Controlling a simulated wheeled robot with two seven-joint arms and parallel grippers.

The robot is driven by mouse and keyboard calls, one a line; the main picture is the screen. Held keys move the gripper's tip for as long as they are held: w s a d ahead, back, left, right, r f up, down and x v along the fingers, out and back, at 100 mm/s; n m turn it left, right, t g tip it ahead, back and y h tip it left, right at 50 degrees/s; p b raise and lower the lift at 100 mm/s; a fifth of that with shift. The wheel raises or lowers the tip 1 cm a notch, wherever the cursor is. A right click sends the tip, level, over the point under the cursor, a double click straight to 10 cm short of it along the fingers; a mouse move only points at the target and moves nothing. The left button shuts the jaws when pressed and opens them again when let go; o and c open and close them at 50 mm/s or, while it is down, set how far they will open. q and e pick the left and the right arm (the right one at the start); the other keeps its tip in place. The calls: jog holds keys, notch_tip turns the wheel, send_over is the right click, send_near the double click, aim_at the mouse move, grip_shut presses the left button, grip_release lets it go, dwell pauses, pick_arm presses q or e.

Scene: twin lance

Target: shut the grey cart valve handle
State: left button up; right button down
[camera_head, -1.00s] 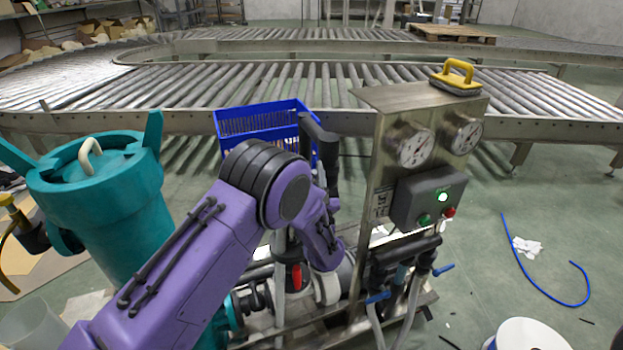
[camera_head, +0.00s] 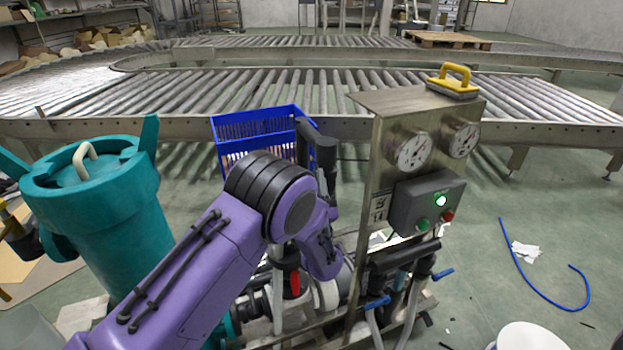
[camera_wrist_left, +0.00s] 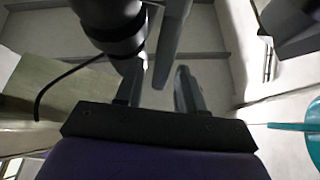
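In the left wrist view a grey bar-like lever (camera_wrist_left: 172,42), which looks like the grey valve handle, reaches down from the top edge. Its lower end lies between the two fingers of my left gripper (camera_wrist_left: 160,92). The fingers are apart, with a gap on the right side of the lever; I cannot tell whether either touches it. In the head view my purple left arm covers the grey handle and the left gripper's fingers. The cart's steel panel (camera_head: 372,180) stands just right of the arm. My right gripper is in neither view.
A dark cylindrical fitting (camera_wrist_left: 110,25) sits close to the left finger. On the cart are a red handle (camera_head: 295,283) and blue handles (camera_head: 378,302) (camera_head: 443,273). A teal vessel (camera_head: 95,205) stands left, a blue crate (camera_head: 255,135) behind.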

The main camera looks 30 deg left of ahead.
pick_arm(q)
jog(key=b+v, duration=0.1)
jog(key=v, duration=0.9)
